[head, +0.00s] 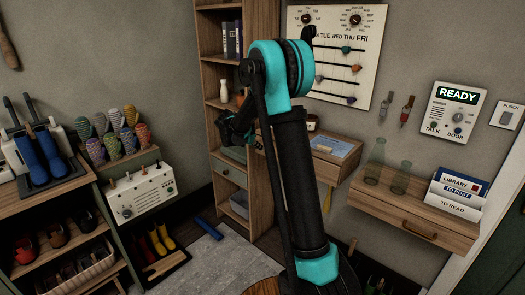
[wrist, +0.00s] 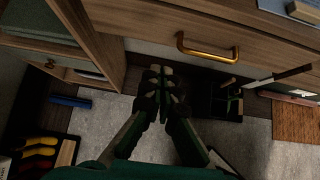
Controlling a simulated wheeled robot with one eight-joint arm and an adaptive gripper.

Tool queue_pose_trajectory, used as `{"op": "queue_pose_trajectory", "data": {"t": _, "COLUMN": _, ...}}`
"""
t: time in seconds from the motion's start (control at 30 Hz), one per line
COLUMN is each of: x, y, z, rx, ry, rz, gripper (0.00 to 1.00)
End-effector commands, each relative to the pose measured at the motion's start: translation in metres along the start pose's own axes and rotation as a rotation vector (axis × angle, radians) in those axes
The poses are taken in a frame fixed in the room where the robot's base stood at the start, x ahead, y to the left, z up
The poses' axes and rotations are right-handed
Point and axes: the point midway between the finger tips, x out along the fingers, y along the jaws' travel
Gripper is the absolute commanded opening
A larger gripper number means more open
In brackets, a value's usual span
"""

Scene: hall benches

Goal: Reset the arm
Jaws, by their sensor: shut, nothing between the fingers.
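My arm rises through the middle of the head view, black with teal joints, bent at a high elbow. My gripper (head: 236,125) is dark and hangs beyond and left of the elbow, in front of the tall wooden shelf (head: 212,75). In the wrist view my gripper (wrist: 161,75) points away over the floor, its fingers together with nothing between them. A wooden drawer front with a brass handle (wrist: 207,48) shows beyond the fingertips. Part of the gripper is hard to make out in the head view.
A wall shelf (head: 412,225) with glass vessels and a letter holder stands at right. A rack with boots and shoes (head: 70,240) stands at left. A grey rug (head: 215,255) covers the floor; a blue object (head: 209,228) lies beside it. A bead board (head: 335,60) hangs behind my elbow.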

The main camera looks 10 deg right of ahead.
Motion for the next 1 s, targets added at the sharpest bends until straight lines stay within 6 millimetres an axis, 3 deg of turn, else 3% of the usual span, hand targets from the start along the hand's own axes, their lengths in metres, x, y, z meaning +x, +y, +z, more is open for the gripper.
{"op": "queue_pose_trajectory", "data": {"t": 0.17, "x": -0.011, "y": -0.017, "z": -0.004, "rx": 0.088, "ry": 0.026, "rz": 0.004, "gripper": 0.0}}
{"op": "queue_pose_trajectory", "data": {"t": 0.47, "x": -0.048, "y": -0.119, "z": -0.047, "rx": 0.704, "ry": 0.211, "rz": -0.011, "gripper": 0.0}}
{"op": "queue_pose_trajectory", "data": {"t": 0.8, "x": -0.093, "y": -0.237, "z": -0.134, "rx": 1.491, "ry": 0.443, "rz": -0.161, "gripper": 0.0}}
{"op": "queue_pose_trajectory", "data": {"t": 1.0, "x": -0.115, "y": -0.292, "z": -0.195, "rx": 1.915, "ry": 0.56, "rz": -0.314, "gripper": 0.0}}
